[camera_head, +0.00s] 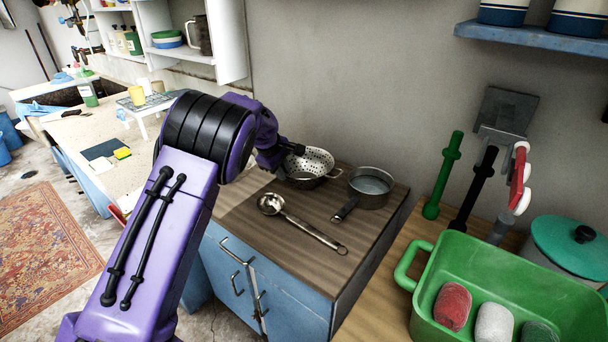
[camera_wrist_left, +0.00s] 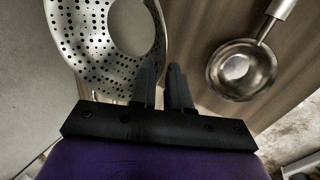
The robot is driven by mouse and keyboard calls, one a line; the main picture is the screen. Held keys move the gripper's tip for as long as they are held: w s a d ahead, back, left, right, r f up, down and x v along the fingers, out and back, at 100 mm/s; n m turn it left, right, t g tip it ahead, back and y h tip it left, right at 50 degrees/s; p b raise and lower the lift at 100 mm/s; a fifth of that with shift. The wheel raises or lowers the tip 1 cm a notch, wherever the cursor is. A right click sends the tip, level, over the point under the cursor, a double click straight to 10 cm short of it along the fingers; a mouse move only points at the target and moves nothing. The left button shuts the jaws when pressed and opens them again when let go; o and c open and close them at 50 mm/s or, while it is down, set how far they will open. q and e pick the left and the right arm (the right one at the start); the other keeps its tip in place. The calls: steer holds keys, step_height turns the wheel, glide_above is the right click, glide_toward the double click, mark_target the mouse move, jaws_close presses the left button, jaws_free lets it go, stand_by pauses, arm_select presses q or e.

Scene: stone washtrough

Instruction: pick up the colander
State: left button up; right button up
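The colander (camera_head: 318,160) is a pale metal bowl with many small holes, at the back left of the brown wooden top. In the left wrist view the colander (camera_wrist_left: 88,45) fills the upper left, its inside facing the camera. My left gripper (camera_head: 297,150) reaches its left side from the left. In the left wrist view the two dark fingers of my left gripper (camera_wrist_left: 161,72) are close together, with the colander's rim between them. The gripper looks shut on the rim. Whether the colander's base touches the top is hard to tell. My right gripper is not in view.
A metal ladle (camera_head: 300,222) lies in front of the colander, and a saucepan (camera_head: 370,186) stands to its right. The wall is close behind. A green tub (camera_head: 470,262) with several rolled cloths stands at right.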

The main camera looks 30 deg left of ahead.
mark_target(294, 187)
arm_select(q)
steer(key=x, duration=0.4)
steer(key=d+x, duration=0.1)
steer(key=x, duration=0.1)
steer(key=shift+w+d+f+p, duration=0.1)
steer(key=shift+w+f+p, duration=0.05)
steer(key=shift+w+p, duration=0.15)
steer(key=shift+w+f, duration=0.15)
steer(key=shift+f, duration=0.2)
steer(key=shift+r, duration=0.15)
jaws_close()
